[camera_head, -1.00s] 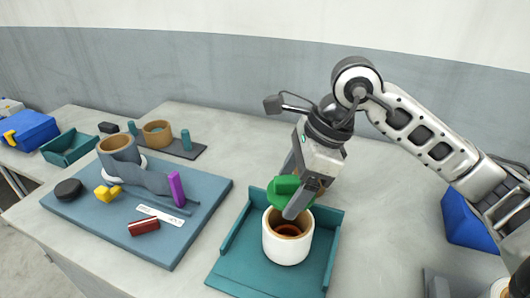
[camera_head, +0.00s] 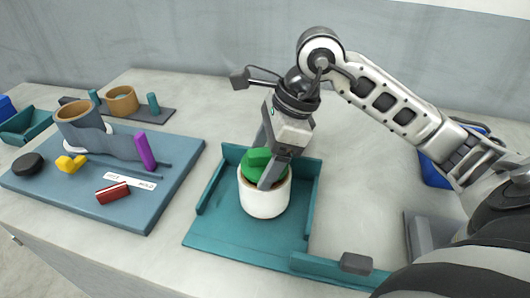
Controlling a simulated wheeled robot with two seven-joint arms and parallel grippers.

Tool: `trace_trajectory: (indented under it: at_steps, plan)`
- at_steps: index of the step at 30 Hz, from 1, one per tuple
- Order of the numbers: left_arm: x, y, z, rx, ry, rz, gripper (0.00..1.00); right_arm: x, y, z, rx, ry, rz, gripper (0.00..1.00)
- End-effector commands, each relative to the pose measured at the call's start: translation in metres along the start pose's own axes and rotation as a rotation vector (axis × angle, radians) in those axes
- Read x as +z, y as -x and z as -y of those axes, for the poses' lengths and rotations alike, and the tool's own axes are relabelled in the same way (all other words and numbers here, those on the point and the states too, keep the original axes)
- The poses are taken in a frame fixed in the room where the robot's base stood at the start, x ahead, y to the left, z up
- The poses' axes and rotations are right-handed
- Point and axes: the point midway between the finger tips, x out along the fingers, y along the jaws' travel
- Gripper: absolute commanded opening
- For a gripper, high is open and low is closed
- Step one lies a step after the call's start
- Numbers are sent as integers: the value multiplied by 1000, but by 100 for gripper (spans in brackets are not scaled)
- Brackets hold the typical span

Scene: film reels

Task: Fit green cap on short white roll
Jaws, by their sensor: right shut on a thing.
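The green cap (camera_head: 257,160) is held in my right gripper (camera_head: 268,165), which is shut on it. The cap sits at the mouth of the short white roll (camera_head: 265,203), covering most of the opening. I cannot tell whether it is fully seated. The roll stands upright in a teal tray (camera_head: 225,228) with raised side walls. A gripper finger hides part of the cap and the roll's rim. My left gripper is not in view.
A blue-grey board (camera_head: 155,200) at the left carries a grey-brown reel (camera_head: 80,125), a purple peg (camera_head: 145,151), a yellow piece (camera_head: 70,163), a dark red block (camera_head: 112,193) and a black disc (camera_head: 27,164). A tan ring (camera_head: 122,99) stands behind it. The table right of the tray is mostly clear.

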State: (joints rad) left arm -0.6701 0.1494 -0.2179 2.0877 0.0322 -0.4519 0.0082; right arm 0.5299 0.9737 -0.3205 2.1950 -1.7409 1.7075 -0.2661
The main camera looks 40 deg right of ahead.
Motion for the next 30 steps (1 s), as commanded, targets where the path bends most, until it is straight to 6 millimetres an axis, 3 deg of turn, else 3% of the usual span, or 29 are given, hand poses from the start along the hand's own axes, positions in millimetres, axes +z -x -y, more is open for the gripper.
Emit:
trace_trajectory:
  at_steps: [30]
  plan:
    - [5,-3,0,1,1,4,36,0,0,0,0,0,0,53]
